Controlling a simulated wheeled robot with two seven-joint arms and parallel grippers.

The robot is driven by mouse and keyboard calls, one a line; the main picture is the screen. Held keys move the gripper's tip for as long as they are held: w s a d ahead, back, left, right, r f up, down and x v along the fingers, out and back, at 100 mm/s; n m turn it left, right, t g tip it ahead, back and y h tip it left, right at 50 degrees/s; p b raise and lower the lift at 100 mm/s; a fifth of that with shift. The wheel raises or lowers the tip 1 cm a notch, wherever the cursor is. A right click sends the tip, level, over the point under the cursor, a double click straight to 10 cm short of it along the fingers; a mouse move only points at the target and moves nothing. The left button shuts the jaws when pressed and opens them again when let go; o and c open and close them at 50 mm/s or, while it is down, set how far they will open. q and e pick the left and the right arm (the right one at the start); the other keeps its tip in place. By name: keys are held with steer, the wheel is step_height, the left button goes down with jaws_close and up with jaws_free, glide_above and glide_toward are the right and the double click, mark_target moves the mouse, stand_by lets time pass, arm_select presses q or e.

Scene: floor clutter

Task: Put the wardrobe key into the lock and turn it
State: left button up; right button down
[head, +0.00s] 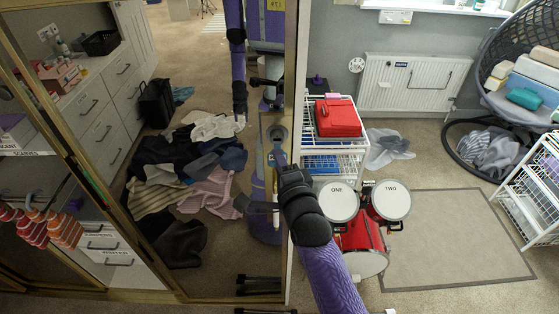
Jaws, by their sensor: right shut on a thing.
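The wardrobe has a mirrored door with a brass-coloured frame. A lock plate (270,122) with a round grey lock is on the door near its right edge. My right gripper (277,155) is just below the round lock, close to the door, at the end of the purple arm that comes up from the bottom. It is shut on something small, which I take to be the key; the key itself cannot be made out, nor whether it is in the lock. My left gripper is not directly in view; an arm shows only as a reflection in the mirror.
Right of the door stand a white wire trolley (335,150) with a red case (338,118) and a red drum set (362,240). A grey mat (455,240) lies right of it. The mirror reflects clothes on the floor. Open wardrobe shelves are at the left.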

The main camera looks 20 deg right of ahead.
steer(key=shift+w+d+b, duration=0.25)
steer(key=shift+w+b, duration=0.15)
steer(key=shift+w, duration=0.4)
steer(key=shift+w+d+b, duration=0.2)
steer(key=shift+w+b, duration=0.15)
steer(key=shift+w, duration=0.45)
steer(key=c, duration=0.5)
jaws_free()
steer(key=shift+c, duration=0.2)
steer(key=s, duration=1)
steer(key=shift+d, duration=0.1)
